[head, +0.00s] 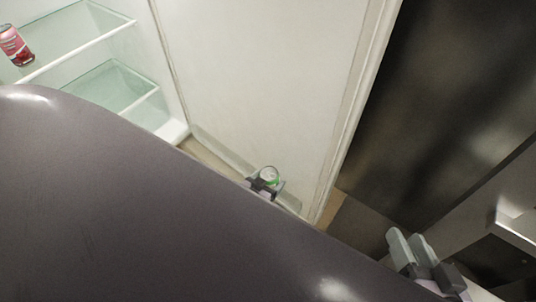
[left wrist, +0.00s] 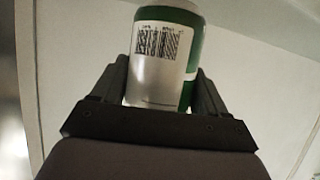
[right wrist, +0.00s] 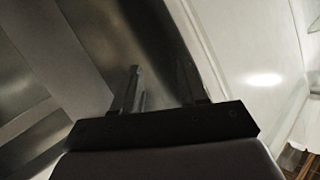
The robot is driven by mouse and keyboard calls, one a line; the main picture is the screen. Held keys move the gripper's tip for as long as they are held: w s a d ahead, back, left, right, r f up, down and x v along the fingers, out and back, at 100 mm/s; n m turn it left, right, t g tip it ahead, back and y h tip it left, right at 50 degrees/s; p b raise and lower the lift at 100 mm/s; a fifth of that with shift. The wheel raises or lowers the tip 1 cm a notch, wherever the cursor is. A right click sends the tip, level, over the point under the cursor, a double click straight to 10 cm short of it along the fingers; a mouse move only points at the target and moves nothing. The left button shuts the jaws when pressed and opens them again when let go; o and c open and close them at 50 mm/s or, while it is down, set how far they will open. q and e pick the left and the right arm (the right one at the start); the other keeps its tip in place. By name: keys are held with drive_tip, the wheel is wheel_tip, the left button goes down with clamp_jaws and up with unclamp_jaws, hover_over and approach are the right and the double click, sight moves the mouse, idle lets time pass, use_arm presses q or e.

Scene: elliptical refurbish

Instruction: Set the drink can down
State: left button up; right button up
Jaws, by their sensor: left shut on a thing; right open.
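The drink can (head: 269,174) is white and green, with its metal top showing in the head view. In the left wrist view the drink can (left wrist: 160,75) shows a barcode and stands between the two fingers. My left gripper (head: 264,184) is shut on it, in front of the white door panel and close to a low door shelf. Whether the can's base touches anything is hidden. My right gripper (head: 408,248) is at the lower right, open and empty; its spread fingers also show in the right wrist view (right wrist: 158,88).
An open fridge with glass shelves (head: 112,85) stands at the left. A pink-red can (head: 15,46) is on the upper shelf. The white door (head: 265,75) has a low clear shelf (head: 222,150) along its bottom. A dark panel (head: 430,110) is at the right. My own arm covers the lower left.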

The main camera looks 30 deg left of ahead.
use_arm(q)
wheel_tip(320, 180, down, 4)
drive_tip(key=shift+w+r+b, duration=0.1)
drive_tip(key=shift+r+b, duration=0.15)
drive_tip(key=shift+b, duration=0.6)
drive_tip(key=shift+f, duration=0.45)
wheel_tip(320, 180, down, 3)
drive_tip(key=b, duration=0.2)
drive_tip(key=shift+r+b, duration=0.15)
drive_tip(key=shift+b, duration=0.2)
drive_tip(key=shift+f+b, duration=0.3)
drive_tip(key=shift+f, duration=0.2)
use_arm(e)
drive_tip(key=d+n+t, duration=0.1)
drive_tip(key=d, duration=0.1)
drive_tip(key=s+d+n+t+h, duration=0.1)
drive_tip(key=d, duration=0.1)
drive_tip(key=shift+t+h, duration=0.3)
use_arm(q)
drive_tip(key=o, duration=1.3)
